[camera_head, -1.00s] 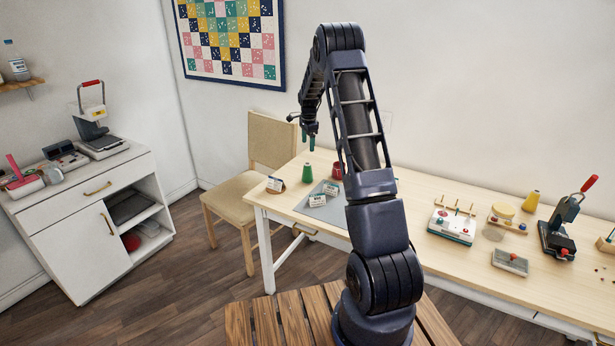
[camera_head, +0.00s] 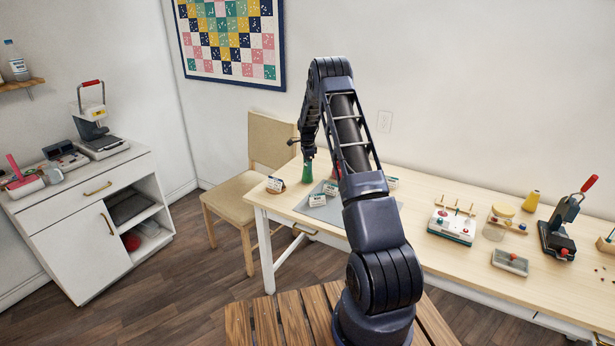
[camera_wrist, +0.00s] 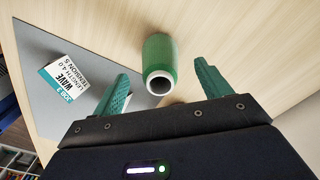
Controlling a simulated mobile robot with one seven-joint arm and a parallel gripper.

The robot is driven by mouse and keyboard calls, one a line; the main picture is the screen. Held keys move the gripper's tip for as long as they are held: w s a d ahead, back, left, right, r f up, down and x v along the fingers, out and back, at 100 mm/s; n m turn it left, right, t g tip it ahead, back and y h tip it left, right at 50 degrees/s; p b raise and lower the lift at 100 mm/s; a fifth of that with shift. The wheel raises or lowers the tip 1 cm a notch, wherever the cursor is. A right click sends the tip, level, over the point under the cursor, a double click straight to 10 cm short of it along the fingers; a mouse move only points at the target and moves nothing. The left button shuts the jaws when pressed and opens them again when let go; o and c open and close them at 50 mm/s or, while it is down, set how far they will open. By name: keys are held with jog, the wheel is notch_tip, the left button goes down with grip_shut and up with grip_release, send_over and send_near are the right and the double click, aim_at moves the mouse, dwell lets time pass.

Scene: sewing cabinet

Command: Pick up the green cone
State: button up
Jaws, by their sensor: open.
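The green cone (camera_head: 307,173) stands on the light wooden table near its left end. In the wrist view the green cone (camera_wrist: 159,62) shows its pale round end with a dark hole, between and just ahead of the green fingertips. My gripper (camera_wrist: 163,88) is open, one finger on each side of the cone, with nothing held. In the head view my gripper (camera_head: 308,155) is just above the cone and partly overlaps it. I cannot tell whether a finger touches it.
A grey mat (camera_head: 328,212) with a printed card (camera_head: 317,200) lies beside the cone. Another small card (camera_head: 275,185) stands to its left. A red spool (camera_head: 337,167) is partly hidden behind my arm. A white pegged device (camera_head: 452,226) sits farther right.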

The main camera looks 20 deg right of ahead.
jog(key=shift+f, duration=2.55)
jog(key=c, duration=1.1)
jog(key=shift+r, duration=0.15)
